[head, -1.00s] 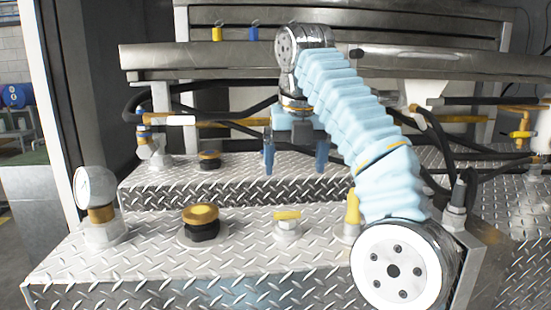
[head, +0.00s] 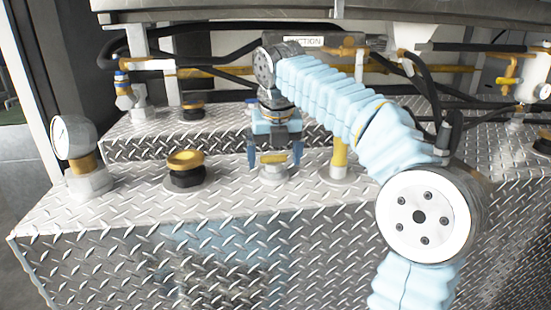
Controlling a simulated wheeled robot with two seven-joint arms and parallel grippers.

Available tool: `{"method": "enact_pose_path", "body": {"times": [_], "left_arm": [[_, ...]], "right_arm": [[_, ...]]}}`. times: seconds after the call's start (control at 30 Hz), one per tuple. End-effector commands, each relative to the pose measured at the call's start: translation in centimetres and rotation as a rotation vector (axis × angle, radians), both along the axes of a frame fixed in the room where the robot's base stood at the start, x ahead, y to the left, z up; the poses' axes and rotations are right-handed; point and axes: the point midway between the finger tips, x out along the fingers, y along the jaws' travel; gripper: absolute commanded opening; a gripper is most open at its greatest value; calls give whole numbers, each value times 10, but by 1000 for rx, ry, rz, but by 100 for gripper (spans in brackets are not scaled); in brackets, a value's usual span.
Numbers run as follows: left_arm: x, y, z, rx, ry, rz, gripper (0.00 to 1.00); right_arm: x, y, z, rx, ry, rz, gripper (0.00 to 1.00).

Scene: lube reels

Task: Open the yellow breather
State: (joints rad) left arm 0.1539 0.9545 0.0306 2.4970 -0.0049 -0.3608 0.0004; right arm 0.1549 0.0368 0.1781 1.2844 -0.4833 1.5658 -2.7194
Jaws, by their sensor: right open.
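My right gripper (head: 275,157) points down over the front diamond-plate deck, its two blue fingers apart. A small fitting with a yellow top (head: 273,158) on a silver base stands between the fingers. I cannot tell whether the fingers touch it. To its left stands a black fitting with a round yellow cap (head: 186,162). A similar yellow-capped black fitting (head: 192,105) is on the rear step. The picture does not label which of these is the breather. My left gripper is not in view.
A pressure gauge (head: 72,140) on a brass stem stands at the deck's left end. A yellow post (head: 339,155) stands close to the right of my gripper. Black hoses (head: 425,85) and yellow pipes run behind. The deck between gauge and round cap is clear.

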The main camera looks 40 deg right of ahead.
Motion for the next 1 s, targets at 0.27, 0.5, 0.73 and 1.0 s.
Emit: {"method": "enact_pose_path", "body": {"times": [0.27, 0.5, 0.73, 1.0], "left_arm": [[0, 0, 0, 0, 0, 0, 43], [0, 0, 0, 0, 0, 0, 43], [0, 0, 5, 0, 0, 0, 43], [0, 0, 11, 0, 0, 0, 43]], "right_arm": [[0, 0, -1, 0, 0, 0, 94], [0, 0, -1, 0, 0, 0, 57], [0, -2, 2, -1, 2, -2, 34], [-2, -7, 2, -3, 2, -6, 34]]}}
